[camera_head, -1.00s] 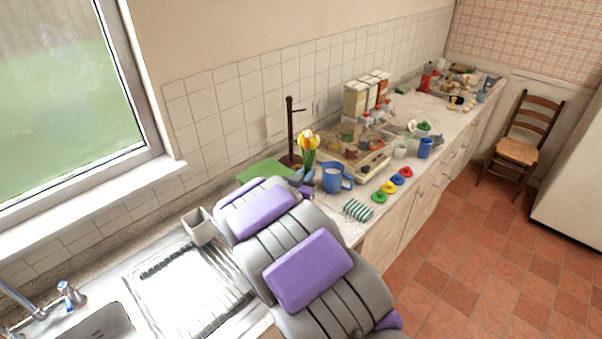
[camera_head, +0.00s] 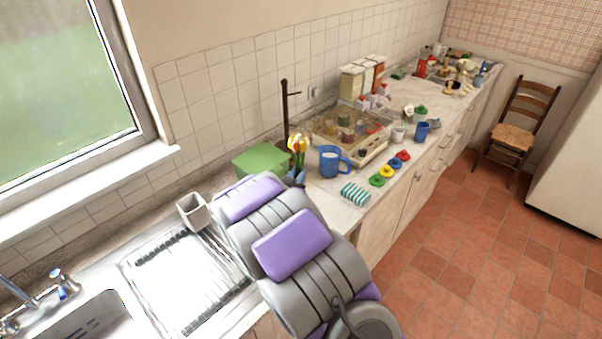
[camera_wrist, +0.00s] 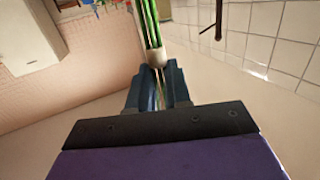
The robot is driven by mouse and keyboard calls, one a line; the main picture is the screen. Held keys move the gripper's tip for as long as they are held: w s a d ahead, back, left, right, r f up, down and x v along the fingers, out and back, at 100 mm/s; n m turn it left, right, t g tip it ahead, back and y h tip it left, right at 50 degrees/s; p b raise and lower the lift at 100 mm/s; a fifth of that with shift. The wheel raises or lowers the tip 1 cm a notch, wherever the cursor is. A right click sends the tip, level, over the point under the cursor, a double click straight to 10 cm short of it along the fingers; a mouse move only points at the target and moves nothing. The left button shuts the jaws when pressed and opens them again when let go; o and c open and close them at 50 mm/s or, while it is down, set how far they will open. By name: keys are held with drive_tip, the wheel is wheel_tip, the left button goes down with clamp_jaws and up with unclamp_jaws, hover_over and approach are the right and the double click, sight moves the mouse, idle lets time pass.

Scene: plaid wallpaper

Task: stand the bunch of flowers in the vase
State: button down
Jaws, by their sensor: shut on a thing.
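The bunch of flowers (camera_head: 299,142), with yellow and orange-red heads, stands roughly upright just beyond my arm in the head view. In the wrist view its green stems (camera_wrist: 150,22) run up from a pale band (camera_wrist: 157,57) between my fingers. My gripper (camera_wrist: 158,88) is shut on the stems. In the head view my arm hides most of the gripper. I cannot tell for sure which vessel is the vase. A beige square-mouthed vessel (camera_head: 193,212) stands upright beside the draining board, left of my arm and apart from the gripper.
A blue mug (camera_head: 331,162), a striped teal item (camera_head: 355,194) and coloured discs (camera_head: 386,171) lie right of the flowers. A green box (camera_head: 262,160) and dark stand (camera_head: 286,112) are behind. A cluttered tray (camera_head: 350,137) is farther along. The draining board (camera_head: 180,278) looks clear.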

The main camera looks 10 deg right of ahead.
drive_tip(key=f, duration=0.1)
drive_tip(key=a+f+b, duration=0.1)
drive_tip(key=f, duration=0.3)
drive_tip(key=shift+a+f+b, duration=0.1)
drive_tip(key=shift+a+b, duration=0.15)
drive_tip(key=shift+b, duration=0.05)
drive_tip(key=c, duration=1.4)
unclamp_jaws()
drive_tip(key=shift+d, duration=0.3)
drive_tip(key=o, duration=0.3)
drive_tip(key=shift+d, duration=0.55)
drive_tip(key=shift+o, duration=0.6)
drive_tip(key=p+v, duration=0.1)
drive_tip(key=v, duration=1.7)
drive_tip(key=shift+w+a, duration=0.25)
drive_tip(key=shift+a, duration=0.05)
